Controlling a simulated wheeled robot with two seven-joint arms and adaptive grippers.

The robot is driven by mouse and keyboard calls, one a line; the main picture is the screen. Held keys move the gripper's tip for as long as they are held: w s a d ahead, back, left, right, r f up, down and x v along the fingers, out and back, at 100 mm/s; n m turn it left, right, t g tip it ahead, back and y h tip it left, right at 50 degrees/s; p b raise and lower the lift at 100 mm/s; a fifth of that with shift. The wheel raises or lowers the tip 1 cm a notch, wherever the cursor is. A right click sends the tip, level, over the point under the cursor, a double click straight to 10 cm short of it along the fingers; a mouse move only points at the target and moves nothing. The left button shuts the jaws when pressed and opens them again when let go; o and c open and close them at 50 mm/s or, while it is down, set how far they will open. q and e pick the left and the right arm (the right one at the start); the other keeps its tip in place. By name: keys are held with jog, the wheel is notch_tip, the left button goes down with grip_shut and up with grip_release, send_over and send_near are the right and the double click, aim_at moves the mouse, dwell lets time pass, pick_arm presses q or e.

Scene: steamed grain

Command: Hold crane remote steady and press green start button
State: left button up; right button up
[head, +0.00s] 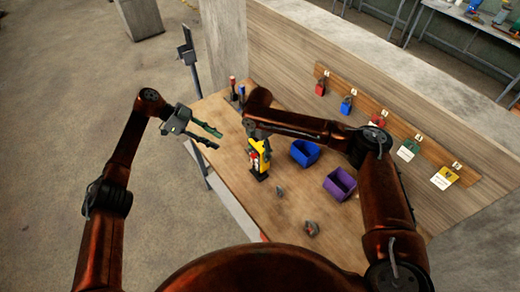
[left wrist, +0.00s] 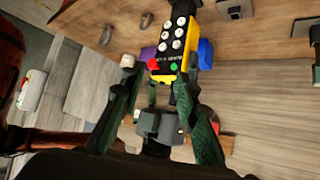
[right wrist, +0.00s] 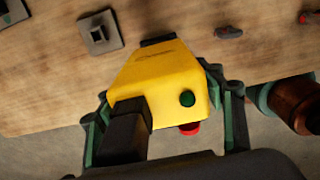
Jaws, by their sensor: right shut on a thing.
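The crane remote (head: 260,160) is yellow and black and is held above the wooden table. My right gripper (right wrist: 160,90) is shut on it, with a green finger on each side of the yellow body. The left wrist view shows its black face with several white buttons, a red button (left wrist: 153,66) and the green start button (left wrist: 174,66). My left gripper (head: 213,138) is open and empty, left of the remote and apart from it. In the left wrist view its fingers reach toward the remote's red and green end. My right arm partly hides the right gripper in the head view.
A blue bin (head: 305,153) and a purple bin (head: 340,184) stand on the table (head: 222,125) right of the remote. Small grey pieces lie near the front. Red- and blue-topped items stand at the back left. Padlocks hang on a wall board (head: 392,121).

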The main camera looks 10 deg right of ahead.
jog(key=c, duration=0.5)
pick_arm(q)
grip_shut()
dwell(1.2)
